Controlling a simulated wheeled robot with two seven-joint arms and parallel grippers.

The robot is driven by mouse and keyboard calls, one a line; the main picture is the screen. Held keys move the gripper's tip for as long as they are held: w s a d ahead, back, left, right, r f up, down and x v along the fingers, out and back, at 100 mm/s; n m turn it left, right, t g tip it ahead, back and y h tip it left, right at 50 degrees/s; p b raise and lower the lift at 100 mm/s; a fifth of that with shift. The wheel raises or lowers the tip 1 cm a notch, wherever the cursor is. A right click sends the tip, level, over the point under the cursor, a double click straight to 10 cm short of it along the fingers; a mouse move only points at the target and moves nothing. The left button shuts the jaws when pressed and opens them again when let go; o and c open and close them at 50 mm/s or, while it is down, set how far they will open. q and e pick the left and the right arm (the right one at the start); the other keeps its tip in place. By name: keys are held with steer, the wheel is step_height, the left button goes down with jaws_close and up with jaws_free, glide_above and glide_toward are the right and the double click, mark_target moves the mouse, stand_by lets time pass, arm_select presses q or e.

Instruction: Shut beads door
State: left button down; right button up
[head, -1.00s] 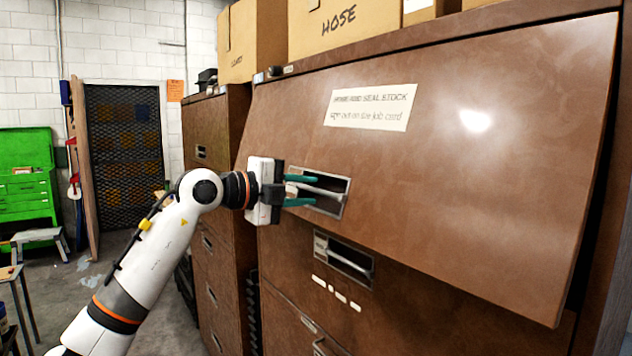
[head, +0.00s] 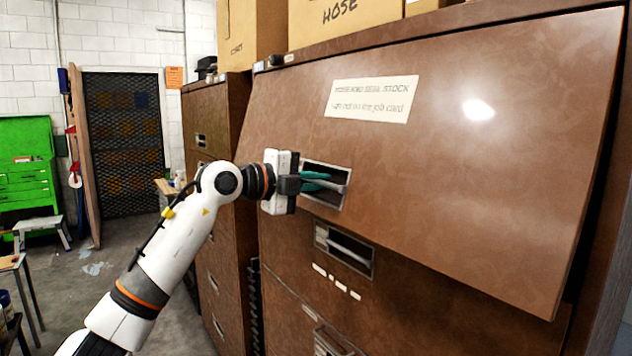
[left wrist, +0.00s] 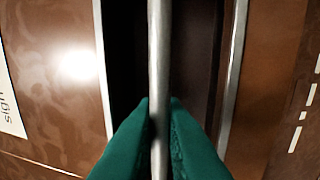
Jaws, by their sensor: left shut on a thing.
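The beads door appears to be the brown upper flap (head: 450,180) of the cabinet, with a paper label (head: 371,99) about seal stock. Its lower edge stands out from the cabinet, with a dark gap at the right side. A recessed pull with a metal bar handle (head: 341,189) sits at its lower left. My left gripper (head: 318,182) reaches into this recess with its green fingers shut on the bar. In the left wrist view the bar (left wrist: 158,50) runs between the two fingertips (left wrist: 160,125). My right gripper is not in view.
Below the flap is another drawer front with its own recessed handle (head: 345,250). Cardboard boxes (head: 345,25) stand on top of the cabinet. A second brown cabinet (head: 212,125) stands to the left. A green tool chest (head: 27,165) and a step stool (head: 42,228) are farther back.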

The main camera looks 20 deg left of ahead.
arm_select(q)
steer(key=shift+w+d+f, duration=0.15)
steer(key=shift+f, duration=0.05)
steer(key=w+d+f+t+h, duration=0.1)
steer(key=w+d+t, duration=0.1)
steer(key=w+d, duration=0.2)
steer(key=shift+w+d+h, duration=0.2)
steer(key=shift+w+h, duration=0.1)
steer(key=shift+w, duration=0.55)
steer(key=c, duration=1.5)
jaws_free()
steer(key=shift+w+d+f, duration=0.15)
steer(key=shift+w, duration=0.05)
steer(key=shift+c, duration=0.2)
steer(key=shift+s, duration=0.1)
